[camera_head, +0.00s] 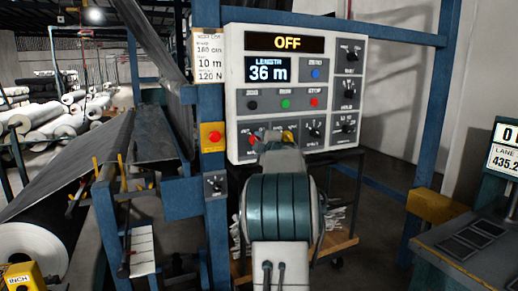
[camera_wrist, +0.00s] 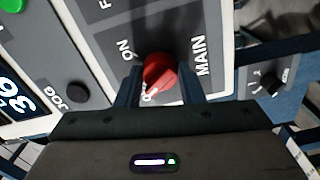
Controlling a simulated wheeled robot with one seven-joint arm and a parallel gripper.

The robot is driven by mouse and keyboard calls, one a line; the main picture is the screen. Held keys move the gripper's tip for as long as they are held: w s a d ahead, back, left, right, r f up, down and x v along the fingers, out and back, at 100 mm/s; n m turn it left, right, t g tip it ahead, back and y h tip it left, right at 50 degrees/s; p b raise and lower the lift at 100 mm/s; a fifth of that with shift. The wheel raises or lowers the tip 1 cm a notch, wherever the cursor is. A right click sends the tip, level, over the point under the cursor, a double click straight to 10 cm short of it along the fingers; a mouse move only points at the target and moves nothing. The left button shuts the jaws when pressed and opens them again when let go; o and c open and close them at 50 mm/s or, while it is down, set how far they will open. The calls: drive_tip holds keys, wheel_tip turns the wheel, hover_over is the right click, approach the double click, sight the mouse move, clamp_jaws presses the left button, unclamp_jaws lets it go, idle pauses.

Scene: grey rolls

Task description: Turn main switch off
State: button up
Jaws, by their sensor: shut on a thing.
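The control panel (camera_head: 296,92) stands in front of me, and its top display (camera_head: 287,43) reads OFF. The red main switch knob (camera_wrist: 159,70) sits on the panel between the labels ON and MAIN in the wrist view. In the head view the knob (camera_head: 253,139) shows at the panel's lower left, just left of my gripper (camera_head: 273,138). My gripper (camera_wrist: 160,78) is shut on the knob, with one finger on each side. The knob's white mark points toward the partly hidden label at its lower side, away from ON.
A red button on a yellow box (camera_head: 212,137) is mounted on the blue post left of the panel. A small black knob (camera_head: 215,184) is below it. Other knobs (camera_head: 313,129) are right of my gripper. A grey desk (camera_head: 470,255) stands at the right.

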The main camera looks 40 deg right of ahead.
drive_tip(key=shift+f+n+b, duration=0.1)
drive_tip(key=shift+n+b, duration=0.4)
drive_tip(key=shift+n, duration=0.6)
drive_tip(key=o, duration=1)
drive_tip(key=b+v, duration=0.1)
drive_tip(key=v, duration=1.3)
drive_tip(key=shift+d+b, duration=0.1)
drive_tip(key=shift+b, duration=0.2)
